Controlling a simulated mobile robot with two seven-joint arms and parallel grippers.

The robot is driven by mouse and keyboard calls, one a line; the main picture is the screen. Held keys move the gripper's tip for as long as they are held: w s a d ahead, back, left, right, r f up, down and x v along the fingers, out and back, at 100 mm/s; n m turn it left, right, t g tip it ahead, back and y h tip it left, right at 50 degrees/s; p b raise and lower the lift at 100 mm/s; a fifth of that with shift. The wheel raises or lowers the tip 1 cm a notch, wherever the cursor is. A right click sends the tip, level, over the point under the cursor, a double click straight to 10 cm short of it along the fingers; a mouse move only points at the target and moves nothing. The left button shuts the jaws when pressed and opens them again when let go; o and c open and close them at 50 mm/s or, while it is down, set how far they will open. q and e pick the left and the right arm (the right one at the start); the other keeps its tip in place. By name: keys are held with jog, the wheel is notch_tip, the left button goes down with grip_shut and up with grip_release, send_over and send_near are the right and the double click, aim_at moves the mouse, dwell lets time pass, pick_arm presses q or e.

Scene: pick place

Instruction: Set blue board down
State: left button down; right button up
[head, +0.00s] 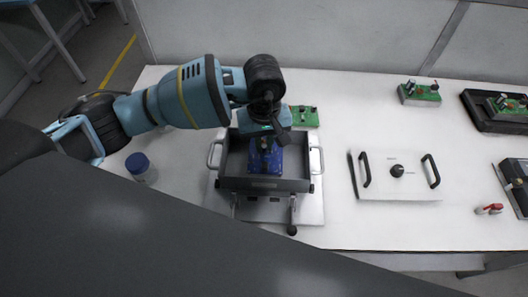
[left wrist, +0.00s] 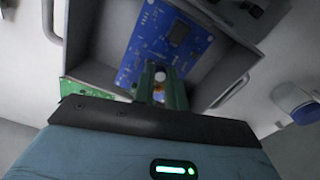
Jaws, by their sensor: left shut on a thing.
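The blue board (head: 262,163) is inside the dark grey tray (head: 301,184), seen partly under my left gripper (head: 266,146). In the left wrist view the blue board (left wrist: 166,42) shows its printed face and a dark square chip, with the tray wall (left wrist: 235,62) beside it. My left gripper (left wrist: 160,88) is shut on the blue board at its near edge. Whether the board touches the tray floor cannot be told. My right gripper is not in view.
A green board (head: 305,117) lies behind the tray. Another green board (head: 420,94) is at the back right. A white lid with black handles (head: 397,189) lies right of the tray. A blue-capped jar (head: 139,167) stands at left, and a red clip (head: 489,209) lies far right.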

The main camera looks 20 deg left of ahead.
aim_at(264, 153)
pick_arm(q)
jog(key=shift+f, duration=2.1)
jog(key=shift+f, duration=0.15)
jog(key=c, duration=1.4)
grip_release()
jog(key=shift+c, duration=0.2)
notch_tip(264, 153, up, 12)
jog(key=shift+r, duration=0.15)
